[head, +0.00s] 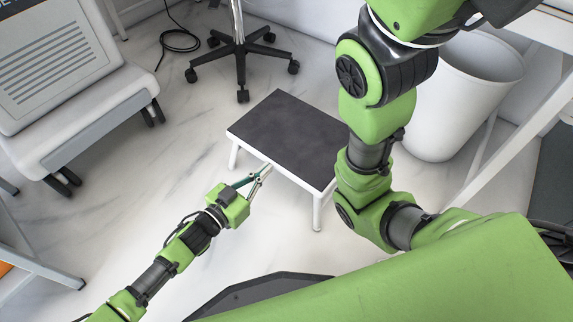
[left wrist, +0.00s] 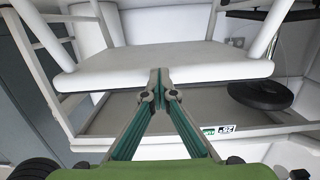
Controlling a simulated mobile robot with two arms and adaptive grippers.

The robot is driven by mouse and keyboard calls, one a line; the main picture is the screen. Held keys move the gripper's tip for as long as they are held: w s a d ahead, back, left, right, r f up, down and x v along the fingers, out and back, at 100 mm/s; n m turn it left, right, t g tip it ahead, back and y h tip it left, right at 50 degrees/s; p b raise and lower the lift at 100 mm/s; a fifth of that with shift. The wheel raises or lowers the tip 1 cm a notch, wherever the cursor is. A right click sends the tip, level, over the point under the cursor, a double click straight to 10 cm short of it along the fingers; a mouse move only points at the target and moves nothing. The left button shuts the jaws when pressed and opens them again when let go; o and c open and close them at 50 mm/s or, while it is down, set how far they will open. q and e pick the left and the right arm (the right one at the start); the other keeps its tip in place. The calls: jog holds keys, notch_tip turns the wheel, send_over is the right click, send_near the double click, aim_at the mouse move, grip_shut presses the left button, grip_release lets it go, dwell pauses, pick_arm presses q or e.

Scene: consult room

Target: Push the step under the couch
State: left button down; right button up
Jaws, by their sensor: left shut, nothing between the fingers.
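The step (head: 290,136), a low stool with a dark top and white legs, stands upright on the floor in the middle of the head view. My left gripper (head: 265,170) is shut and empty at its near long edge, in front of the white rim. In the left wrist view the closed fingertips (left wrist: 158,88) are against or very near a white edge (left wrist: 215,70), likely the step's; I cannot tell whether they touch. My right arm crosses the step's right side in the head view, with its gripper out of sight. I cannot identify the couch with certainty.
A wheeled chair base (head: 240,48) stands behind the step. A white bin (head: 455,95) is at right, beside a white frame leg (head: 508,118). A white padded unit (head: 75,115) on dark feet is at left. Pale floor (head: 150,190) is clear left of the step.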

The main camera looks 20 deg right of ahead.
aim_at(282, 153)
pick_arm(q)
jog(key=shift+r+b+x, duration=0.15)
jog(key=shift+b+x, duration=0.2)
jog(key=shift+x, duration=0.7)
jog(key=shift+r+b+x, duration=0.15)
jog(key=shift+b+x, duration=0.15)
jog(key=shift+x, duration=0.7)
jog(key=shift+r+b+x, duration=0.2)
jog(key=shift+b+x, duration=0.15)
jog(key=shift+x, duration=0.7)
jog(key=shift+r+b+x, duration=0.2)
jog(key=shift+b+x, duration=0.85)
jog(key=shift+x, duration=0.9)
jog(key=shift+r+b+x, duration=0.2)
jog(key=shift+b+x, duration=0.8)
jog(key=shift+x, duration=0.95)
jog(key=p+v, duration=0.4)
jog(key=shift+a+f, duration=0.1)
jog(key=shift+a, duration=0.05)
jog(key=shift+s+a+f+p, duration=0.15)
jog(key=shift+s+a+p, duration=0.45)
jog(key=shift+a, duration=0.1)
